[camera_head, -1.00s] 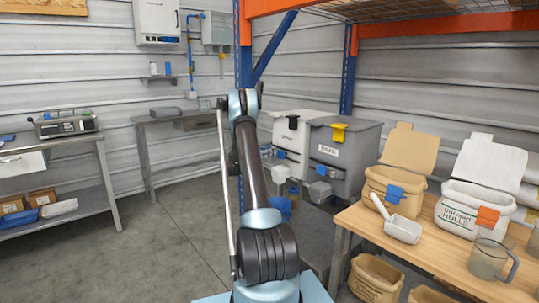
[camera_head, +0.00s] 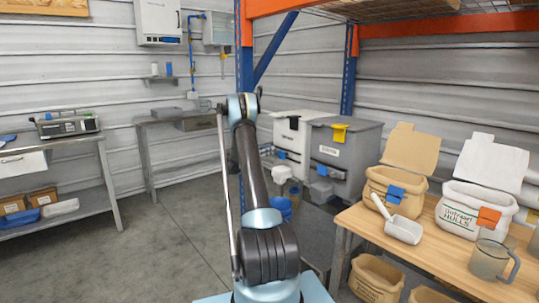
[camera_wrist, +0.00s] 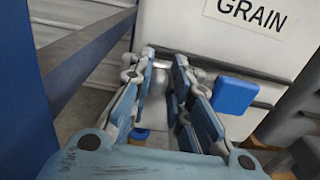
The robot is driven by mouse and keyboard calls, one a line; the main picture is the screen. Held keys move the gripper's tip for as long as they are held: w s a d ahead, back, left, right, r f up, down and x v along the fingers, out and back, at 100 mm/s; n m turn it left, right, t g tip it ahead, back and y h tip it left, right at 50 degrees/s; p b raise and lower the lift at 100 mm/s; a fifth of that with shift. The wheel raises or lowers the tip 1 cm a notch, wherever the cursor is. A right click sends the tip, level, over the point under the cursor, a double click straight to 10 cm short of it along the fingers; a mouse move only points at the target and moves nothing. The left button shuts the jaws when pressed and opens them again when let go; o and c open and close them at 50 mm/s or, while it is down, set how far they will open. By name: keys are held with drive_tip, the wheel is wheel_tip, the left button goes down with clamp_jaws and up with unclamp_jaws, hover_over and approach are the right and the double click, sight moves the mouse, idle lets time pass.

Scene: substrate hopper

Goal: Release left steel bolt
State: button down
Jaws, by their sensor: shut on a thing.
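The white hopper marked GRAIN (camera_wrist: 185,30) fills the upper part of the wrist view. It also shows in the head view (camera_head: 291,128), just right of my arm. My gripper (camera_wrist: 164,62) points at its lower front, fingers shut on a small grey metal part (camera_wrist: 157,82), which looks like the left steel bolt. The fingers hide most of it, and I cannot tell how far it is drawn. A blue block (camera_wrist: 234,95) sits on the hopper front, right of the fingers. In the head view my gripper is hidden behind my arm.
A grey hopper (camera_head: 345,150) with a yellow tab stands right of the white one. A blue rack post (camera_head: 244,70) rises close to my arm. A wooden table (camera_head: 440,250) with open sacks, a scoop and a jug stands at right. The floor at left is open.

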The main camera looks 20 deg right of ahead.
drive_tip(key=shift+w+a, duration=0.1)
drive_tip(key=shift+w, duration=0.1)
drive_tip(key=c, duration=1.8)
unclamp_jaws()
drive_tip(key=shift+o, duration=0.2)
drive_tip(key=shift+a, duration=0.1)
drive_tip(key=v, duration=1.1)
drive_tip(key=shift+s+a, duration=0.15)
drive_tip(key=shift+a, duration=0.25)
